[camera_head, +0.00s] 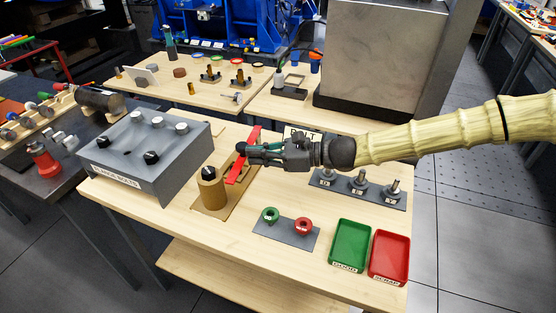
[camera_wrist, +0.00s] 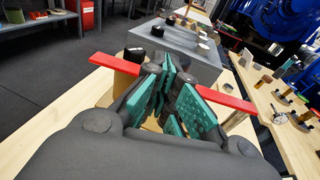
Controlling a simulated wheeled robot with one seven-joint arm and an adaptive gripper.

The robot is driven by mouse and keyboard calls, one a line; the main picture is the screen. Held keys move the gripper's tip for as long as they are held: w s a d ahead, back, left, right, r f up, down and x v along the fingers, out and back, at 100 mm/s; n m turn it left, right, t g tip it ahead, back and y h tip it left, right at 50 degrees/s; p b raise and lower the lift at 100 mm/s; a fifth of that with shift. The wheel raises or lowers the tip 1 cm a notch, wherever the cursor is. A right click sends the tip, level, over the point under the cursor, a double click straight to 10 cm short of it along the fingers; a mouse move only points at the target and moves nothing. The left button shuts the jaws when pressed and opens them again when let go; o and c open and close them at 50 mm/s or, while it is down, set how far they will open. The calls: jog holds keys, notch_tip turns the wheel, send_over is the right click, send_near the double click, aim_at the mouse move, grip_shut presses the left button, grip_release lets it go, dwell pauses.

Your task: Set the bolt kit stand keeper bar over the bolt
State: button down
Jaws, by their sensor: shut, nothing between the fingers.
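The red keeper bar (camera_head: 236,172) lies slantwise across the brown bolt kit stand (camera_head: 231,207), right of its upright cylinder. A bolt with a black head (camera_head: 208,173) stands in the top of that cylinder (camera_head: 214,193); the bar appears beside it, not over it. My gripper (camera_head: 241,148) is shut and empty, its fingertips at the bar's upper part. In the wrist view the bar shows on both sides of the fingers (camera_wrist: 170,82), its left end (camera_wrist: 115,63) close to the black bolt head (camera_wrist: 134,54). The fingers hide the bar's middle, and I cannot tell whether they touch it.
A grey box with black and pale knobs (camera_head: 150,150) stands at left. A grey plate with green and red rings (camera_head: 286,234), a green tray (camera_head: 349,246) and a red tray (camera_head: 389,257) are at front right. A rack with several upright bolts (camera_head: 358,193) sits below my arm.

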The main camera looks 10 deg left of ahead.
aim_at(243, 153)
jog(key=a+b, duration=0.1)
jog(key=a, duration=0.2)
jog(key=shift+s+a+f, duration=0.15)
jog(key=shift+w+a+b, duration=0.2)
jog(key=shift+a+b, duration=0.3)
jog(key=shift+a, duration=0.7)
jog(key=shift+r, duration=0.2)
jog(key=shift+s+d, duration=0.1)
jog(key=shift+d, duration=0.25)
jog(key=s+d+r+b, duration=0.1)
jog(key=s+d, duration=0.7)
jog(key=d, duration=0.2)
jog(key=shift+d+r, duration=0.25)
jog(key=shift+r, duration=0.15)
